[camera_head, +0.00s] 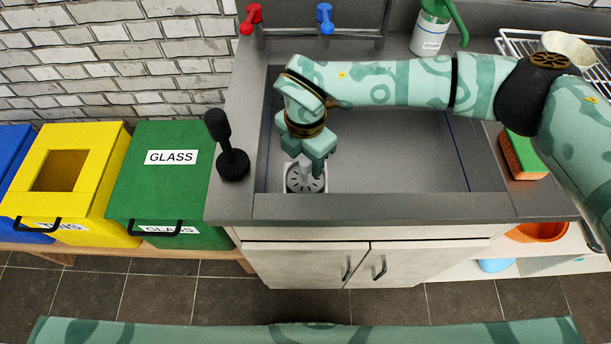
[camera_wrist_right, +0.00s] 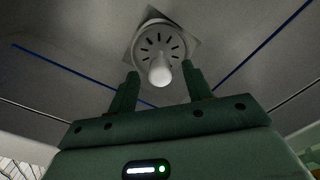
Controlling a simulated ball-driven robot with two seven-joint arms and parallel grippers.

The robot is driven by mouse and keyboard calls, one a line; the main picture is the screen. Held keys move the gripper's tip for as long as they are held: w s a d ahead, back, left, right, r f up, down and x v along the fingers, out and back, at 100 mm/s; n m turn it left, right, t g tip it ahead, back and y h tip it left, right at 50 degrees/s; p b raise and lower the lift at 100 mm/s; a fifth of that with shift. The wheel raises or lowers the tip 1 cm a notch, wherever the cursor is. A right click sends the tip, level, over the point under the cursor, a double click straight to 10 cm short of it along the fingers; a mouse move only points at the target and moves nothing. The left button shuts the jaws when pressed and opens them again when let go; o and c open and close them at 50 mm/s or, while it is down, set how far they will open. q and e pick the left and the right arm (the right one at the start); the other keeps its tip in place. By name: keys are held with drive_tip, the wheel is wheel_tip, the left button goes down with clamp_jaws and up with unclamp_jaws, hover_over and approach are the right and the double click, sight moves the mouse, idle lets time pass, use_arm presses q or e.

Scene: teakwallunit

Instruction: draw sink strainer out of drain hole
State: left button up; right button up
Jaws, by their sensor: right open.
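The sink strainer (camera_head: 304,179) is a pale round disc with dark slots and an upright knob, seated at the square drain plate in the near left part of the grey sink basin. In the right wrist view the strainer (camera_wrist_right: 150,45) lies ahead of the fingers, its white knob (camera_wrist_right: 160,74) pointing toward me. My right gripper (camera_head: 316,166) reaches down into the basin over the strainer. Its two fingers (camera_wrist_right: 162,78) are apart, one on each side of the knob's line, with gaps visible on both sides. My left gripper is not in view.
A black plunger-like tool (camera_head: 232,160) stands on the counter left of the basin. Red (camera_head: 252,17) and blue (camera_head: 325,18) taps and a soap bottle (camera_head: 430,30) are behind. A sponge (camera_head: 522,158) lies right. The basin's right part is clear.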

drive_tip(key=shift+w+f, duration=0.1)
drive_tip(key=shift+f, duration=0.8)
drive_tip(key=shift+r, duration=0.1)
drive_tip(key=shift+c, duration=0.9)
clamp_jaws()
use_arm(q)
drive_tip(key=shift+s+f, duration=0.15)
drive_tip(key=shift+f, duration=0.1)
